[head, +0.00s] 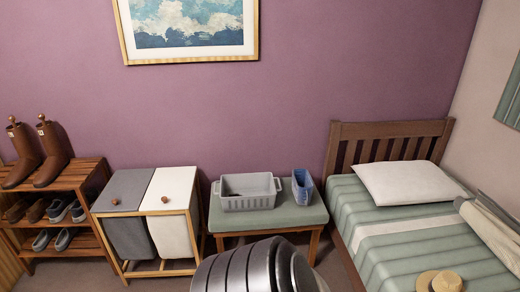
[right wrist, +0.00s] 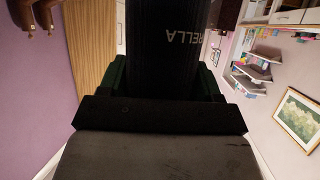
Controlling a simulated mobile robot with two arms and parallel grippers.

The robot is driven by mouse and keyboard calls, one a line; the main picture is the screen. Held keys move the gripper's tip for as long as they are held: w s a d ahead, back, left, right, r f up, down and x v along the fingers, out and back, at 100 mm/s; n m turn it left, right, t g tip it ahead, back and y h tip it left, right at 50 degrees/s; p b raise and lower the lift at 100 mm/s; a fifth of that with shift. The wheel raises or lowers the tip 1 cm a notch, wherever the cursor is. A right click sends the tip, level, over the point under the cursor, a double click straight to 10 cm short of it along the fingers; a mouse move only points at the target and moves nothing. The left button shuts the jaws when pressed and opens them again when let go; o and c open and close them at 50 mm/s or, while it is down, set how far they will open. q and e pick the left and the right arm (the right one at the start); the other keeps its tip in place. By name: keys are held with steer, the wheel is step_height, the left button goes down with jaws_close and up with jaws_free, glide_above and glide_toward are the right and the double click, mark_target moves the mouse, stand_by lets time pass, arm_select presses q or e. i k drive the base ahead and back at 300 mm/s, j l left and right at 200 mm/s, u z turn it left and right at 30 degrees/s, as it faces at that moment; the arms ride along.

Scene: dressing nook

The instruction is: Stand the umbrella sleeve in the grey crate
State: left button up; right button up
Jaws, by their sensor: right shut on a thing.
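The grey crate (head: 249,204) stands on the left part of a green-cushioned bench against the purple wall in the head view. Something dark shows in its inside; I cannot tell what. In the right wrist view, the dark umbrella sleeve (right wrist: 165,40), with the letters "RELLA" upside down on it, sits between the green-edged fingers of my right gripper (right wrist: 162,82). The gripper is shut on it. The sleeve's far end runs out of the top of that view. Neither the sleeve nor the right gripper shows in the head view. My left gripper is in neither view.
A blue patterned container (head: 302,187) stands right of the crate on the bench (head: 290,216). A two-bin hamper (head: 150,217) stands left, beside a shoe rack (head: 88,185) with boots. A bed (head: 385,215) with a straw hat (head: 440,281) is right. My own ribbed grey part fills the bottom centre.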

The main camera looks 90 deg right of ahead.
mark_target(247, 195)
steer(key=l+z, duration=0.2)
steer(key=l, duration=0.25)
steer(key=l+z, duration=0.2)
steer(key=l, duration=0.25)
steer(key=i+l+z, duration=0.2)
steer(key=l, duration=0.25)
steer(key=l+z, duration=0.2)
steer(key=l, duration=0.3)
steer(key=i+l+z, duration=0.2)
steer(key=l, duration=0.2)
steer(key=i+l, duration=0.1)
steer(key=l, duration=0.35)
steer(key=i+l, duration=0.1)
steer(key=l, duration=0.35)
steer(key=i+l, duration=0.1)
steer(key=l, duration=0.35)
